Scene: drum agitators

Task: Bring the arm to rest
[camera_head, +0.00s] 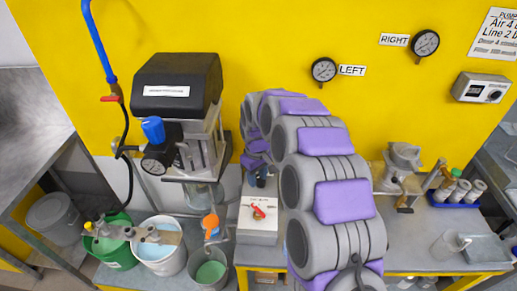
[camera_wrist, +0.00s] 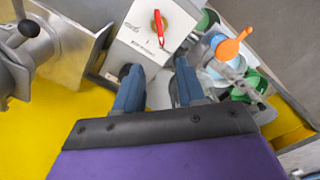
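My arm, grey with purple pads, rises from the bottom of the head view and curves over at its top. My gripper (camera_head: 259,181) hangs above the back of a white box with a red switch handle (camera_head: 258,212). In the wrist view my gripper's two blue fingers (camera_wrist: 158,70) are spread apart with nothing between them. The white box (camera_wrist: 135,42) and its red handle (camera_wrist: 158,26) lie beyond the fingertips. The handle appears clear of the fingers.
A black-topped agitator machine (camera_head: 177,85) stands left of the box. Buckets, one green (camera_head: 118,252) and one white (camera_head: 160,262), stand at lower left. A metal device (camera_head: 403,165) and a clear jug (camera_head: 449,244) are on the right bench. The yellow wall is behind.

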